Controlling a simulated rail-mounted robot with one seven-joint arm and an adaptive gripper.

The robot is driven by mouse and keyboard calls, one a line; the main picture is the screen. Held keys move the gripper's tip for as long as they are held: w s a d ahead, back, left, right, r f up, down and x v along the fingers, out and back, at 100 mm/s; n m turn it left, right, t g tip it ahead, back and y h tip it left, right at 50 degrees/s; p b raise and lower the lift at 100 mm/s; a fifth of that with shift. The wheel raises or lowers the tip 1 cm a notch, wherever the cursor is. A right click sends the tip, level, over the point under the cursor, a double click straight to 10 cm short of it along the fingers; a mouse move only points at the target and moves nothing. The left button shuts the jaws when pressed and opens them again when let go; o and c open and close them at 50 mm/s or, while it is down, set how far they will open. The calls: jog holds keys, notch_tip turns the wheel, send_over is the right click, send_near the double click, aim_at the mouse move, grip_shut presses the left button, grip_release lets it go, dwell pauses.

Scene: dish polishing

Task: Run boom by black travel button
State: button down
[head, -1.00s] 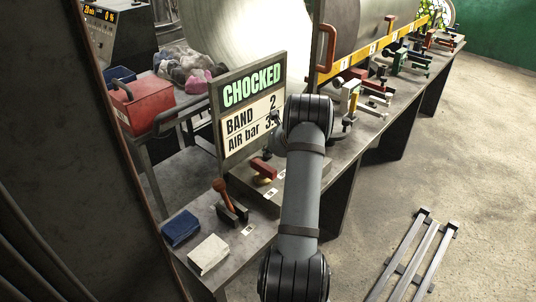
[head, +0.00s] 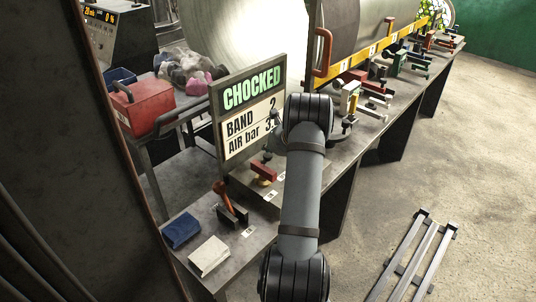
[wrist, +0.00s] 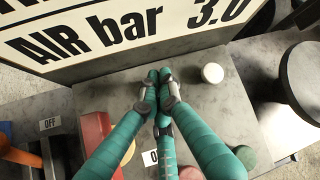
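A white round button (wrist: 212,73) is just right of the tips. A green button (wrist: 245,156) and a red one (wrist: 190,173) are nearer the bottom. A large dark round-topped thing (wrist: 302,78) stands at the right; I cannot tell whether it is the black travel button. The fingers may hide a button. In the head view my arm mostly covers the gripper.
The sign (head: 252,97) reads CHOCKED, BAND 2, AIR bar 3.0 and stands close by the gripper. A red handle (head: 264,172) and an orange-topped lever (head: 222,190) are on the bench. Blue (head: 181,231) and white (head: 209,257) blocks lie at its near end.

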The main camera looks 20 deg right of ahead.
aim_at(268, 156)
jog(key=shift+r, duration=0.25)
notch_tip(268, 156, up, 5)
jog(key=p, duration=0.4)
jog(key=shift+f, duration=0.1)
dwell(1.2)
jog(key=shift+f+b, duration=1.1)
jog(key=shift+f, duration=0.2)
jog(key=shift+r+p, duration=0.5)
jog(key=shift+p, duration=1.3)
notch_tip(268, 156, up, 5)
jog(key=p, duration=0.3)
jog(key=shift+r, duration=0.2)
